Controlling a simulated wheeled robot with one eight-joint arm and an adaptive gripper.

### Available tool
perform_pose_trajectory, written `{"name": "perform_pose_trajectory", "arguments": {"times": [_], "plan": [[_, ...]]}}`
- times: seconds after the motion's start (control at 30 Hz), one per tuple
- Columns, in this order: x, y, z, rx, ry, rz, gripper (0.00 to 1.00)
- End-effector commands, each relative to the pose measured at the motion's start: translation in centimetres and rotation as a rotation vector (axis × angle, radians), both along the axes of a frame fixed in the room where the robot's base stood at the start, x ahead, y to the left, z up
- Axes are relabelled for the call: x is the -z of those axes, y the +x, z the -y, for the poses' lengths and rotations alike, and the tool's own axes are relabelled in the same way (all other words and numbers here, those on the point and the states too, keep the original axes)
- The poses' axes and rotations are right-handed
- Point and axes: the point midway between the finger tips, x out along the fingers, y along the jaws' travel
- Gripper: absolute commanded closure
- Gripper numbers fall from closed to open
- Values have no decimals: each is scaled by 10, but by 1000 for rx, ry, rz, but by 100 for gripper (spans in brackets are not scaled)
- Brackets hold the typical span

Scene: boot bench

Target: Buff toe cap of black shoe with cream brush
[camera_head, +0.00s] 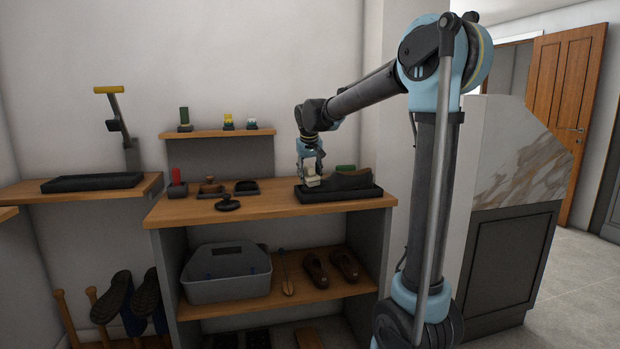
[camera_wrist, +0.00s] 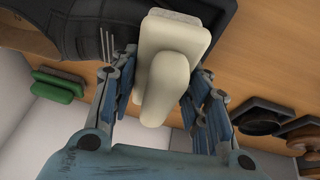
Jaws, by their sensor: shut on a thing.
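The black shoe (camera_head: 348,179) lies on a dark tray (camera_head: 345,195) on the bench top (camera_head: 270,204), its toe end toward the left. My gripper (camera_head: 311,178) is shut on the cream brush (camera_head: 313,182) at the toe end of the shoe. In the wrist view the cream brush (camera_wrist: 172,70) sits upright between my gripper's blue fingers (camera_wrist: 165,100), with its wide block toward the dark tray and shoe (camera_wrist: 40,25). The brush hides the toe cap, so I cannot tell whether its bristles touch it.
A green-topped brush (camera_head: 345,168) is behind the shoe. A red item (camera_head: 176,178), a wooden-handled brush (camera_head: 211,186) and a black knob-topped piece (camera_head: 228,203) stand left on the bench. A shelf (camera_head: 218,133) with small items is behind. A grey caddy (camera_head: 226,272) and brown shoes (camera_head: 316,270) are below.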

Motion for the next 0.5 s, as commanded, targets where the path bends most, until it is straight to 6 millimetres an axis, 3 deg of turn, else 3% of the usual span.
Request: {"name": "perform_pose_trajectory", "arguments": {"times": [0.3, 0.5], "plan": [[-1, 19, -5, 0, 0, 1, 76], [-1, 17, -5, 0, 0, 1, 76]]}}
